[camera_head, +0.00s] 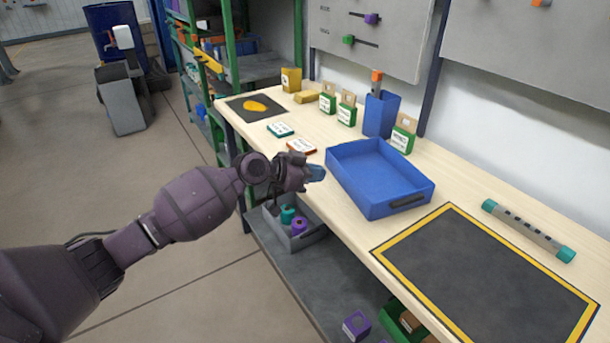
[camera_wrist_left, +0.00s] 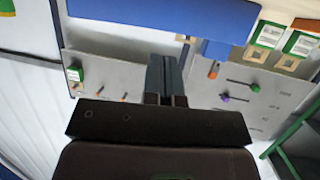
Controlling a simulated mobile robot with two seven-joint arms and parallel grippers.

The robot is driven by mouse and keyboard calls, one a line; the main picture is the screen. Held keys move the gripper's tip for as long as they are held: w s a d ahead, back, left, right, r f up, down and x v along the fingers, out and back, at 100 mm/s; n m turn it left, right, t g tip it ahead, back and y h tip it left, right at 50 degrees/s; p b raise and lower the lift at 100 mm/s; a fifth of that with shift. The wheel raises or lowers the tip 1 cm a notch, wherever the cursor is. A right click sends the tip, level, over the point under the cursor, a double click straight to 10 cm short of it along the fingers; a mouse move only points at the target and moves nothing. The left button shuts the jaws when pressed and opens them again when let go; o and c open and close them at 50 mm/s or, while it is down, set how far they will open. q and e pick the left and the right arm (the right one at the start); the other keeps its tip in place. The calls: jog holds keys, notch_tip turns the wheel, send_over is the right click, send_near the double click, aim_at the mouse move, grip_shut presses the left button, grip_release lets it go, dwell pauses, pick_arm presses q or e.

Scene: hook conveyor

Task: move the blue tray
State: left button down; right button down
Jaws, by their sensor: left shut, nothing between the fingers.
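The blue tray (camera_head: 376,177) is an empty, shallow, rectangular box with a dark handle slot in its near right end wall. It sits upright on the pale wooden bench, left of the dark mat. My left gripper (camera_head: 316,173) is just left of the tray's left side, near the bench's front edge. Its fingers are shut and empty. In the left wrist view the shut fingers (camera_wrist_left: 164,76) point up toward a blue wall of the tray (camera_wrist_left: 165,14), which spans the top of the picture. Whether they touch it is unclear. My right gripper is not in view.
A dark mat with a yellow border (camera_head: 490,275) lies clear on the bench at right. A grey tube with teal ends (camera_head: 528,231) lies behind it. A blue upright bin (camera_head: 381,115) and small green boxes stand behind the tray. A grey bin (camera_head: 294,232) is on the shelf below.

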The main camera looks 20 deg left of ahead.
aim_at(347, 176)
pick_arm(q)
jog(key=w+d, duration=0.5)
jog(key=shift+f, duration=0.7)
jog(key=shift+a+f+b, duration=0.1)
jog(key=shift+f+b, duration=0.15)
jog(key=shift+b, duration=0.05)
jog(key=shift+r, duration=0.1)
jog(key=shift+s+a, duration=1.15)
jog(key=shift+s, duration=0.05)
